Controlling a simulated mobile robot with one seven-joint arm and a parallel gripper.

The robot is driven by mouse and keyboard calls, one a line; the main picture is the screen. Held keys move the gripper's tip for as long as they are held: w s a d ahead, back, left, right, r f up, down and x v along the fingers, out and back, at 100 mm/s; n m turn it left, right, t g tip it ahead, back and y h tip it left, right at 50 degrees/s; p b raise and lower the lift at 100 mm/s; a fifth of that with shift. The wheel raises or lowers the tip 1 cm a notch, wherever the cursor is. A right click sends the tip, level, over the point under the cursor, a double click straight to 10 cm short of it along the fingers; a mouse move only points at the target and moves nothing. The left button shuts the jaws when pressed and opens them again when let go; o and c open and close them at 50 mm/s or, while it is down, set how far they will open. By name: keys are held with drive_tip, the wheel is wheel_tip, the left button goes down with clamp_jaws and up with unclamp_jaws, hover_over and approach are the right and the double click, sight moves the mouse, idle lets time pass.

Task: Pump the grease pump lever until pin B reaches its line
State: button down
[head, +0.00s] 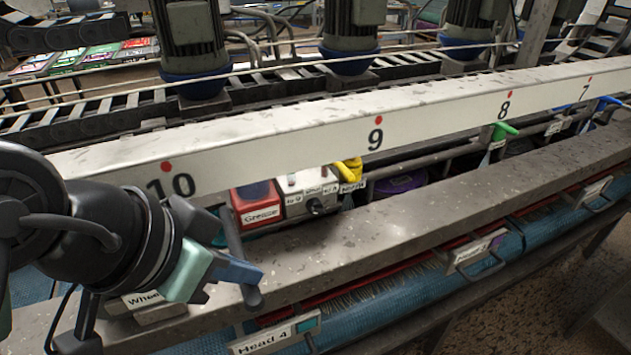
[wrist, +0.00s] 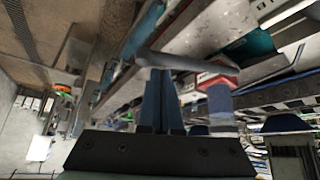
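The red grease box (head: 258,205), labelled "Grease", sits under the white rail. A grey lever (head: 232,235) runs from beside it down toward the front ledge. My gripper (head: 250,272) is at the lever's lower part, with the lever's end showing just below the fingers. In the wrist view the blue fingers (wrist: 164,72) are side by side with only a thin gap, and the grey lever (wrist: 185,63) crosses at their tips. I see nothing held between them. A pale unit (head: 308,190) with small labels stands right of the grease box. Pin B and its line are too small to tell.
The white rail (head: 290,135), numbered 10 to 7, runs above the box. A grey ledge (head: 400,235) lies in front. A yellow handle (head: 350,170) is right of the pale unit, and a green one (head: 503,130) further right. Motors (head: 192,40) stand behind.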

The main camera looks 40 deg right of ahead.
sight(243, 290)
drive_tip(key=shift+f+b, duration=1.15)
drive_tip(key=shift+f, duration=0.55)
wheel_tip(243, 290, up, 10)
drive_tip(key=p, duration=0.9)
drive_tip(key=shift+r, duration=0.2)
drive_tip(key=shift+a, duration=0.1)
